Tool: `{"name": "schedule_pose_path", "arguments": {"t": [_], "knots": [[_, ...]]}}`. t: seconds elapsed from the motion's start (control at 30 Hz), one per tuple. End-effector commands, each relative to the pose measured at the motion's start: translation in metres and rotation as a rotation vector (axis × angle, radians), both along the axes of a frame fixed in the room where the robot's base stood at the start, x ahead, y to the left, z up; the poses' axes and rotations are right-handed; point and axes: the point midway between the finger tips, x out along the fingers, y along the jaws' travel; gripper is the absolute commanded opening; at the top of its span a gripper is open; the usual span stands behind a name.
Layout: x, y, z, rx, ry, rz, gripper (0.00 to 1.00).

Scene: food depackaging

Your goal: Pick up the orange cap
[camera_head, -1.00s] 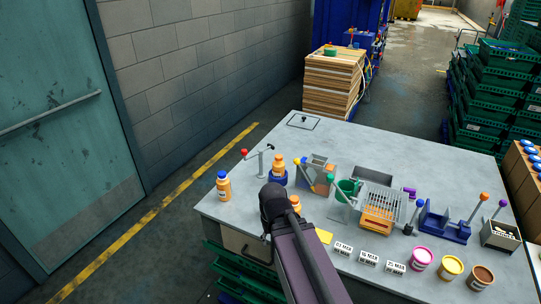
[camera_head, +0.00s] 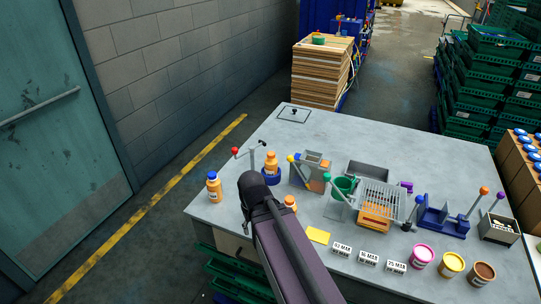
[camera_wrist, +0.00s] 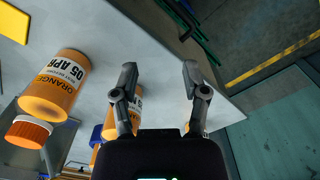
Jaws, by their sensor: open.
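An orange cap (camera_wrist: 29,131) shows on the end of a near orange bottle (camera_wrist: 62,85) at the left of the wrist view. The bottle's label reads ORANGE and 05 APR. In the head view an orange bottle (camera_head: 290,203) is partly hidden by my arm. Another orange-capped bottle (camera_head: 271,160) stands in a blue holder, and a blue-capped bottle (camera_head: 214,190) stands near the table's left edge. My gripper (camera_wrist: 160,75) is open, with nothing seen held between its fingers. The orange cap lies to the left of both fingers, apart from them. Another bottle is partly behind the left finger.
The grey table (camera_head: 300,260) holds a tool stand with red and black knobs (camera_head: 250,153), a green cup (camera_head: 343,188), a wire rack (camera_head: 380,195) and a yellow card (camera_head: 318,235). Date blocks and open pots line the front right. The table's back left is mostly clear.

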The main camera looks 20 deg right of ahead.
Motion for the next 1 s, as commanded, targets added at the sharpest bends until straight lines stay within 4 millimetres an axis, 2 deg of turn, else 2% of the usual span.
{"name": "schedule_pose_path", "arguments": {"t": [0.03, 0.07, 0.27, 0.47, 0.77, 1.0], "knots": [[0.000, 0.000, 0.000, 0.000, 0.000, 0.000, 0.78], [0.001, 0.000, 0.001, 0.000, 0.000, 0.000, 0.86], [0.011, -0.003, 0.011, 0.000, -0.001, 0.010, 0.86], [0.039, -0.012, 0.037, 0.000, -0.003, 0.043, 0.86], [0.104, -0.040, 0.091, 0.000, -0.007, 0.119, 0.86], [0.165, -0.074, 0.135, -0.001, -0.008, 0.196, 0.86]]}}
